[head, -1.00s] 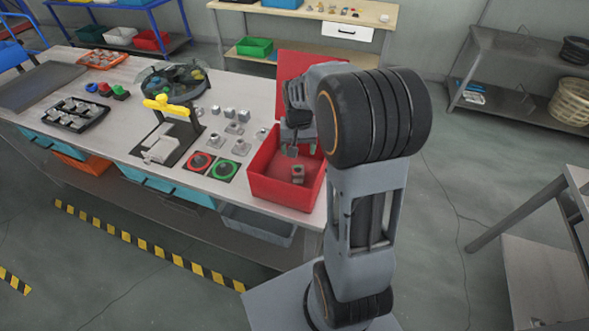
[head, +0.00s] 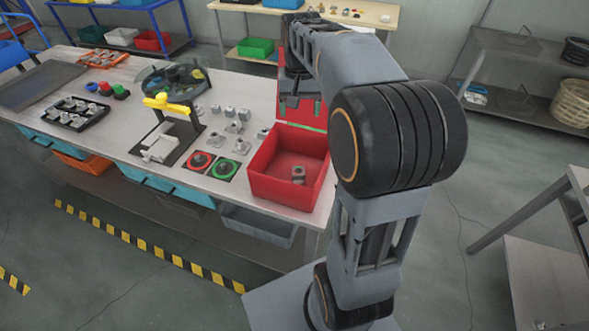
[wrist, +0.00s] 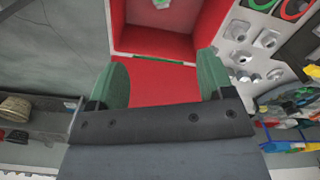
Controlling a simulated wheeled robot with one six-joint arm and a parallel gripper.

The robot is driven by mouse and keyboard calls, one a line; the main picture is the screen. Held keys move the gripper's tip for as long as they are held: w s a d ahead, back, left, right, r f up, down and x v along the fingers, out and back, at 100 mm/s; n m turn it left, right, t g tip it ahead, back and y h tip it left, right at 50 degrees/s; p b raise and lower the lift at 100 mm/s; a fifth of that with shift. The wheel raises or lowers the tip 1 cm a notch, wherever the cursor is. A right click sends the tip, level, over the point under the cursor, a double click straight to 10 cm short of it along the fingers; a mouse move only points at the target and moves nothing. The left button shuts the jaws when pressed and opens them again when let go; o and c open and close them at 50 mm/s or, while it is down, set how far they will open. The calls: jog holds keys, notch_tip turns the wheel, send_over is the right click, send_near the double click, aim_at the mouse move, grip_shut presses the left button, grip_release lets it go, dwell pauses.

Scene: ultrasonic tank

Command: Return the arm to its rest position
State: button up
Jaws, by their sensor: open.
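My arm stands at the right of the bench in the head view, with its upper link reaching back to the left. My gripper (head: 292,103) hangs above the red box (head: 268,190) and in front of its raised red lid. In the wrist view my gripper (wrist: 163,85) shows two green fingertips spread apart with nothing between them. A small grey metal part (head: 298,175) lies on the floor of the red box, clear of my gripper. The red box (wrist: 150,42) also shows beyond the fingers in the wrist view.
A grey shelf (head: 510,75) and a table (head: 540,210) stand to the right, with open floor between.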

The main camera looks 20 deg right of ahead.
jog(key=shift+r, duration=0.25)
dwell(0.4)
jog(key=s+a+f+n+t, duration=0.2)
jog(key=s+a, duration=0.2)
jog(key=s, duration=0.3)
jog(key=s+a+f+n+t, duration=0.2)
jog(key=s+a+f, duration=0.1)
jog(key=s, duration=0.4)
jog(key=shift+s+a+f+n+t, duration=0.3)
jog(key=shift+a+n, duration=0.1)
jog(key=shift+a, duration=0.45)
